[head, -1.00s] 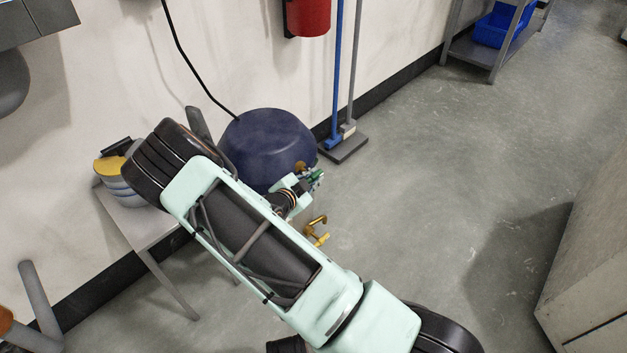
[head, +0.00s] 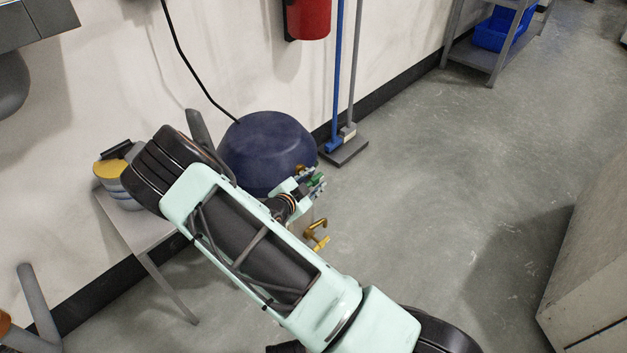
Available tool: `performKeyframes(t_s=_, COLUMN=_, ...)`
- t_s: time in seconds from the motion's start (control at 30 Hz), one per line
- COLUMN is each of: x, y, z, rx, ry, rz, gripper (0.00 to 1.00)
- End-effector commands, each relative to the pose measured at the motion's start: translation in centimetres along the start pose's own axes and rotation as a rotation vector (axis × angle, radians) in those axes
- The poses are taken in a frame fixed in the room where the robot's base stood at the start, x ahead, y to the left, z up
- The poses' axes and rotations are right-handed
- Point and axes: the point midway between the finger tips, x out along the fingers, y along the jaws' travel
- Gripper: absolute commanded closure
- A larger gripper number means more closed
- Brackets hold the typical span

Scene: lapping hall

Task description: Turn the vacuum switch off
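The vacuum appears to be the dark blue, dome-topped unit (head: 267,143) on the floor against the wall, with a black cord running up from it. My arm crosses in front and hides much of its lower part. My gripper (head: 316,182) is small in view at the end of my wrist, at the lower right side of the blue dome. Small green and brass-coloured parts show there. I cannot tell whether it touches the vacuum or whether its fingers are open. I cannot make out the switch. Brass-coloured fittings (head: 317,236) show just below my gripper.
A small grey table (head: 143,228) with a stack of round pieces (head: 112,178) stands at left. A blue-handled tool (head: 336,90) and a grey base (head: 345,151) stand right of the vacuum. A red container (head: 308,18) hangs above. Floor at right is clear up to a pale cabinet (head: 590,270).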

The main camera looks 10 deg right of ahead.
Motion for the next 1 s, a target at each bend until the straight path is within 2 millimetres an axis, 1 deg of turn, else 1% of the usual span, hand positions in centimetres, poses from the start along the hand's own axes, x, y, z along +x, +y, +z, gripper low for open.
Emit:
performKeyframes(t_s=0.07, x=-0.4, y=0.0, z=0.0, rx=0.0, ry=-0.001, rz=0.0, gripper=0.69)
performKeyframes(t_s=0.17, x=-1.5, y=-0.1, z=0.1, rx=0.002, ry=-0.002, rz=-0.001, gripper=0.69)
performKeyframes(t_s=0.27, x=-3.4, y=-0.1, z=0.1, rx=0.001, ry=-0.003, rz=-0.002, gripper=0.69)
performKeyframes(t_s=0.5, x=-8.5, y=-0.1, z=0.1, rx=0.002, ry=-0.003, rz=-0.002, gripper=0.69)
performKeyframes(t_s=0.6, x=-10.2, y=-0.1, z=0.1, rx=0.001, ry=-0.002, rz=-0.002, gripper=0.69)
performKeyframes(t_s=0.7, x=-11.3, y=-0.1, z=0.1, rx=0.001, ry=-0.002, rz=-0.001, gripper=0.69)
performKeyframes(t_s=0.8, x=-11.8, y=0.0, z=0.0, rx=0.0, ry=0.0, rz=-0.001, gripper=0.69)
performKeyframes(t_s=1.0, x=-12.0, y=0.0, z=0.0, rx=-0.001, ry=0.0, rz=-0.001, gripper=0.69)
